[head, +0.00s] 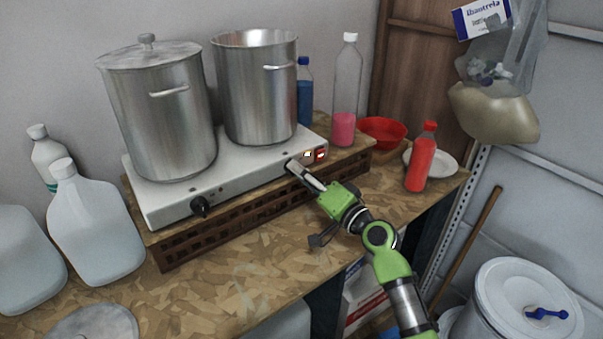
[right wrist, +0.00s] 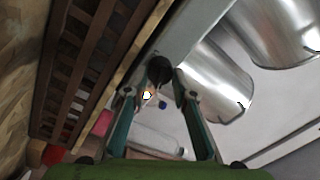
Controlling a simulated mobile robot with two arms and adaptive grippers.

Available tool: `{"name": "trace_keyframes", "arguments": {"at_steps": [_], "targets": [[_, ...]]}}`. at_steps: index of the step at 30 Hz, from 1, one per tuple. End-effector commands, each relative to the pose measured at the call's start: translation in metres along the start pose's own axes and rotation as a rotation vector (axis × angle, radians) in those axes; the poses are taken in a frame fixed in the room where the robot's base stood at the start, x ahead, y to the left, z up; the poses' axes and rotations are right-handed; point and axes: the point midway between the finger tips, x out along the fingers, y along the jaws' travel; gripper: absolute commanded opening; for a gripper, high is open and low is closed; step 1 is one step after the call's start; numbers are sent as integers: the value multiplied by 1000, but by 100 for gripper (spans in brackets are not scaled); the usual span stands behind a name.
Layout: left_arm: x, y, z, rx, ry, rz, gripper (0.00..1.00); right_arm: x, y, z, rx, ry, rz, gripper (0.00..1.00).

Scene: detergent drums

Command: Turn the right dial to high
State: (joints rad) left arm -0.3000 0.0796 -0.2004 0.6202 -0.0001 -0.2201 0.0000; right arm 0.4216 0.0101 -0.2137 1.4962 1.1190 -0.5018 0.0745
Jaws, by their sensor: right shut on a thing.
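A white double hot plate (head: 243,181) stands on a brown slatted crate (head: 225,222). Its left dial (head: 200,206) is black and shows on the front face. My right gripper (head: 297,172) reaches the right part of that front face, where its fingers hide the right dial in the head view. In the right wrist view the right dial (right wrist: 159,69) is a dark round knob at the fingertips, and my right gripper (right wrist: 166,82) is shut on it. The dial's pointer and setting cannot be read. My left gripper is not in view.
A lidded steel pot (head: 162,120) and an open steel pot (head: 255,95) stand on the hot plate. A pink-filled bottle (head: 345,95), red bowl (head: 383,131) and red bottle (head: 421,160) are at right. White jugs (head: 95,225) stand at left. The bench front is mostly clear.

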Motion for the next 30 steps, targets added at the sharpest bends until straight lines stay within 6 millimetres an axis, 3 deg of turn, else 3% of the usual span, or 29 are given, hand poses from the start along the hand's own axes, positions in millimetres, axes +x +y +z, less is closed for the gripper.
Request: {"name": "trace_keyframes", "arguments": {"at_steps": [15, 16, 17, 30], "targets": [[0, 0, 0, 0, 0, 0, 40, 0, 1, 1, 18, -1, 2, 3], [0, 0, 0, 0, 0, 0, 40, 0, 1, 1, 18, -1, 2, 32], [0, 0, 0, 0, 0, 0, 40, 0, 1, 1, 18, -1, 2, 40], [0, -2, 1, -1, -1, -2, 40, -5, 1, 0, 17, 1, 2, 41]]}}
